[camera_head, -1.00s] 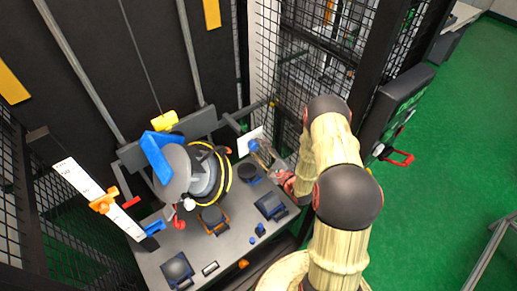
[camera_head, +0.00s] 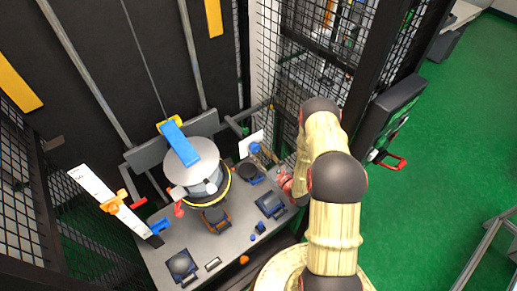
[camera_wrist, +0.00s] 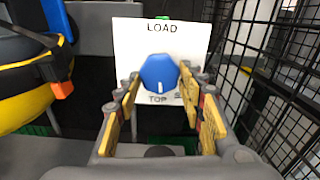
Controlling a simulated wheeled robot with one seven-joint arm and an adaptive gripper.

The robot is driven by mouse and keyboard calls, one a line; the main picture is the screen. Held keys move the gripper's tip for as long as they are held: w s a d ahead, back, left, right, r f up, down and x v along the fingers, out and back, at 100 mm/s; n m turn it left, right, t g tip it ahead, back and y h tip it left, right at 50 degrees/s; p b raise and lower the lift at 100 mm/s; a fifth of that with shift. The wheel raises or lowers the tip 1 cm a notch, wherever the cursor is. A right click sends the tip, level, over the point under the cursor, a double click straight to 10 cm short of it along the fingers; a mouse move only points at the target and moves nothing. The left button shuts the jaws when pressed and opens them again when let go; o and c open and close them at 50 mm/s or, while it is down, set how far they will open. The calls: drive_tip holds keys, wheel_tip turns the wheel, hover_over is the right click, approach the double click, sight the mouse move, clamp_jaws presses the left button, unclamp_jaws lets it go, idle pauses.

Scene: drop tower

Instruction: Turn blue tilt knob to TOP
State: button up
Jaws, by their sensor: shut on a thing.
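The blue tilt knob (camera_wrist: 158,72) sits in front of a white panel (camera_wrist: 128,42) in the wrist view. The panel reads LOAD above the knob and TOP below it; another label at lower right is partly hidden. The knob's white mark points down at TOP. My gripper (camera_wrist: 168,88) is shut on the knob, with a finger on each side. In the head view the white panel (camera_head: 251,140) stands at the table's back right, and my gripper (camera_head: 266,157) reaches it from the right. The knob is small there and hard to separate from the gripper.
A white scale (camera_head: 95,188) with an orange marker stands left. Wire mesh (camera_wrist: 285,85) rises close to my gripper's right.

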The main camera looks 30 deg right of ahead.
drive_tip(key=shift+s+f+m+p, duration=0.15)
drive_tip(key=shift+m+p, duration=0.45)
drive_tip(key=shift+p, duration=0.6)
drive_tip(key=o, duration=1)
drive_tip(key=shift+o, duration=0.7)
drive_tip(key=shift+r, duration=0.25)
wheel_tip(320, 180, up, 10)
drive_tip(key=shift+f, duration=0.15)
